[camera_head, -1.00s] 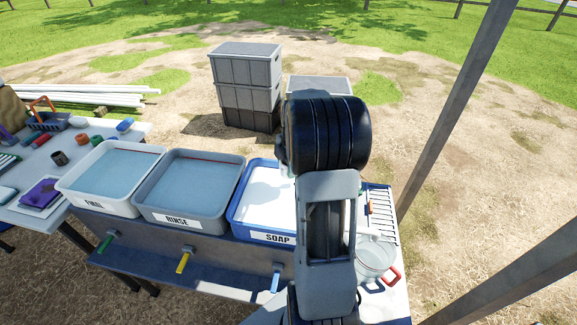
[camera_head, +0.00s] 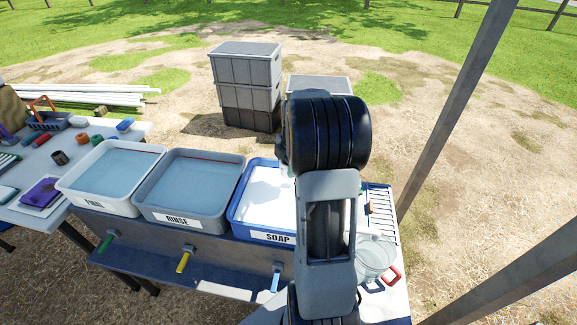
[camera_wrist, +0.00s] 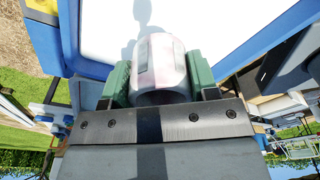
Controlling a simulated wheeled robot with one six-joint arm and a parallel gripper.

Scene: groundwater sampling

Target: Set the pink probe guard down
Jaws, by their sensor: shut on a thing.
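The pink probe guard (camera_wrist: 160,62) is a short, pale pinkish-white cylinder with an open end facing the wrist camera. My gripper (camera_wrist: 160,75) is shut on it, with a green pad against each side. The guard is over the white contents of the blue soap basin (camera_wrist: 90,68) in the wrist view; I cannot tell the height between them. The soap basin (camera_head: 234,208) is also in the head view, partly hidden by my arm. My arm hides the gripper and most or all of the guard there.
The grey rinse basin (camera_head: 140,214) and the pale final basin (camera_head: 68,190) stand left of the soap basin. A white slotted rack (camera_head: 384,222) and a clear round container (camera_head: 372,262) are at the right. Small items crowd the far-left table. Grey crates (camera_head: 245,72) stand behind.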

